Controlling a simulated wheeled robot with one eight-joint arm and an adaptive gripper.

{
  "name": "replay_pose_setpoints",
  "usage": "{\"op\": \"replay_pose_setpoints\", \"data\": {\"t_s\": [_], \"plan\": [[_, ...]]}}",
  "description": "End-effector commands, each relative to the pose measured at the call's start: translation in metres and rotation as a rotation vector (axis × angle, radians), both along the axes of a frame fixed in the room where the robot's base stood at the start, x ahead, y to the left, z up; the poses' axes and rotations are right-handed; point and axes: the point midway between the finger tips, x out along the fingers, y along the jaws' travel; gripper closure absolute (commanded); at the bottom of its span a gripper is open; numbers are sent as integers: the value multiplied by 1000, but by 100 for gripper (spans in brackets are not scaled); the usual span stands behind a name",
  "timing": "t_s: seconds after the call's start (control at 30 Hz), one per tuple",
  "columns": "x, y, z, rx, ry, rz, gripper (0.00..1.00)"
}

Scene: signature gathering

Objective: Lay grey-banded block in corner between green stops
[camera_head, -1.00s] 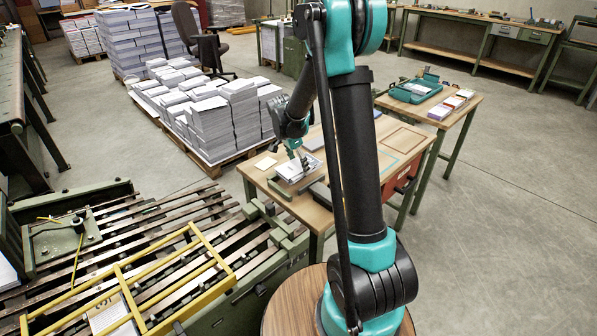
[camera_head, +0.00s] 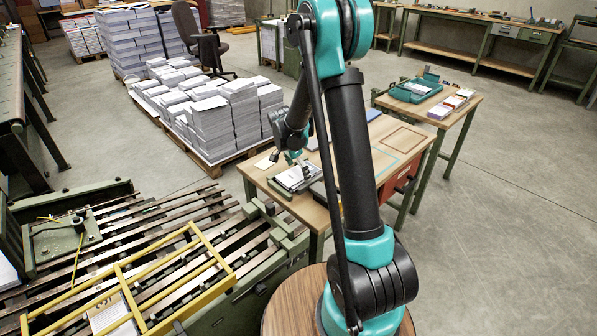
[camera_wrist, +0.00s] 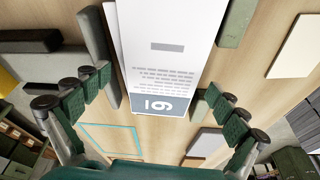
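The grey-banded block (camera_wrist: 165,60), a white stack of printed sheets with a grey numbered band at its near end, lies in the upper middle of the wrist view. It also shows in the head view (camera_head: 298,178) on the wooden table, partly hidden by my gripper. My gripper (camera_wrist: 153,92) is open, with its green-padded fingers on either side of the block's banded end. A gap shows at the left finger; I cannot tell whether the right one touches. A grey-green stop (camera_wrist: 97,50) runs along the block's left side; another grey-green bar (camera_wrist: 232,22) stands to its right.
The wooden table (camera_head: 395,133) also carries a cyan outlined rectangle (camera_wrist: 110,125), a cream card (camera_wrist: 295,45), a grey plate (camera_wrist: 206,142) and dark bars (camera_wrist: 55,68) at left. A side table with a teal tray (camera_head: 416,90) stands behind.

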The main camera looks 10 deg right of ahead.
Motion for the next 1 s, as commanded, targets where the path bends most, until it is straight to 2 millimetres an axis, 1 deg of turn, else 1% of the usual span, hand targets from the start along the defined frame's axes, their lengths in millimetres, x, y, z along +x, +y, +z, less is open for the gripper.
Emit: {"op": "replay_pose_setpoints", "data": {"t_s": [0.23,0.37,0.47,0.8,0.9,1.0], "plan": [[0,0,1,0,0,0,2],[-1,2,10,0,0,1,2],[-2,6,23,0,0,2,2],[-10,22,89,0,0,2,2],[-11,26,103,0,0,1,2],[-12,28,112,0,0,0,2]]}}
